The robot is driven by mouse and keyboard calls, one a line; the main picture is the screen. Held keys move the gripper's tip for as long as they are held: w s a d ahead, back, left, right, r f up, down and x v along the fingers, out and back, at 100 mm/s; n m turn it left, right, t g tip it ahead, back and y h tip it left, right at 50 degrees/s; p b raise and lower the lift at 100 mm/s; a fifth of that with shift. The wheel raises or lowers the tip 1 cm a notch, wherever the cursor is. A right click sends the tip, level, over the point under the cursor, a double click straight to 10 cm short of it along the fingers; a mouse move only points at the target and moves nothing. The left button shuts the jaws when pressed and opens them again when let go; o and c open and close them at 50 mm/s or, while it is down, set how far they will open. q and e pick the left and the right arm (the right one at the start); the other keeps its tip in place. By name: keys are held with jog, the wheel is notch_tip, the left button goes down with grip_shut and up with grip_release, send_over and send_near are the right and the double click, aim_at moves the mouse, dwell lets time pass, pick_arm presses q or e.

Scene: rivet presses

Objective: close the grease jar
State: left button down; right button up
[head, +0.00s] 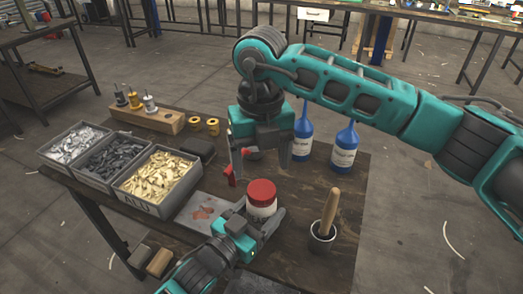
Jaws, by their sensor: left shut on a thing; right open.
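The grease jar (259,212) is a white jar standing on the dark work table, with a red lid (262,190) on its top. The lid looks level, but I cannot tell whether it is fully tightened. My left gripper (264,225) is shut on the jar's body from the near side, its fingers on either side. My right gripper (262,163) is open, just above and behind the lid. It points down, with nothing between its fingers and a gap to the lid.
Three grey bins of small parts (160,182) stand at left, with a wooden block of spools (148,115) behind. Two blue bottles (344,146) stand behind at right. A cup with a wooden-handled tool (325,225) is right of the jar. A small red item (230,175) is beside my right gripper.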

jog(key=n, duration=0.4)
jog(key=shift+r, duration=0.15)
jog(key=n, duration=0.3)
jog(key=shift+r+n, duration=0.1)
jog(key=shift+n, duration=0.3)
jog(key=n, duration=0.3)
jog(key=shift+r+n, duration=0.15)
jog(key=shift+n, duration=0.25)
jog(key=n, duration=0.3)
jog(key=shift+r, duration=0.1)
jog(key=n, duration=0.4)
jog(key=shift+r, duration=0.1)
jog(key=n, duration=0.4)
jog(key=shift+r, duration=0.1)
jog(key=n, duration=0.5)
jog(key=shift+r+n, duration=0.15)
jog(key=shift+n, duration=0.25)
